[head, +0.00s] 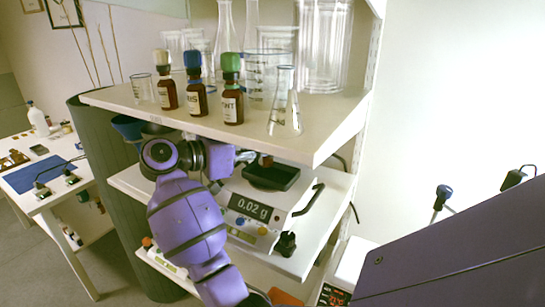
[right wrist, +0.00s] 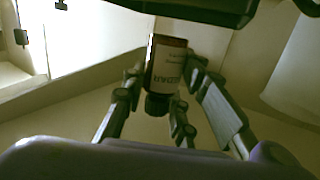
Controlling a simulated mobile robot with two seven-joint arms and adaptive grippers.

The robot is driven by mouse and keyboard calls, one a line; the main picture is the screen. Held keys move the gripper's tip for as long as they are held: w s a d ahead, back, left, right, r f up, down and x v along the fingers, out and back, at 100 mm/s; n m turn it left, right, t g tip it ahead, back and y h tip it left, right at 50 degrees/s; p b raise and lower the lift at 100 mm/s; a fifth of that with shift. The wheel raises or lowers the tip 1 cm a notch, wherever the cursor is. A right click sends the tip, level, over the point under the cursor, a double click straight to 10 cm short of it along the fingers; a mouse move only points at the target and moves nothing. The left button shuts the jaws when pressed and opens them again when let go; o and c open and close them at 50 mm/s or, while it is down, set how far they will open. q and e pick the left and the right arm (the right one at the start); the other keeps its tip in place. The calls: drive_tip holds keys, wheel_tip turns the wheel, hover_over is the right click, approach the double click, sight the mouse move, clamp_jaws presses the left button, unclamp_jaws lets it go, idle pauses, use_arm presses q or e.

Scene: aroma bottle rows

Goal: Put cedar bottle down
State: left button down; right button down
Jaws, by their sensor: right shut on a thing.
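The cedar bottle (right wrist: 168,62) is brown with a white label and a dark cap, and appears upside down in the right wrist view. My right gripper (right wrist: 164,82) is shut on it, with fingers on both sides. In the head view my right gripper (head: 250,157) is under the upper shelf, and a small brown part of the bottle (head: 265,160) shows just above the dark pan of the balance (head: 256,208). I cannot tell whether the bottle touches the pan. The display reads 0.02 g. My left gripper is not in view.
The upper shelf (head: 330,135) is close above my gripper. A side table (head: 30,205) stands at the left.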

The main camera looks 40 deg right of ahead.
sight(271, 158)
drive_tip(key=shift+d, duration=0.25)
drive_tip(key=f, duration=0.1)
drive_tip(key=d+f, duration=0.1)
drive_tip(key=shift+s+d+f, duration=0.1)
drive_tip(key=shift+s+f, duration=0.1)
drive_tip(key=shift+f, duration=0.55)
drive_tip(key=shift+f, duration=0.1)
drive_tip(key=c, duration=1.7)
unclamp_jaws()
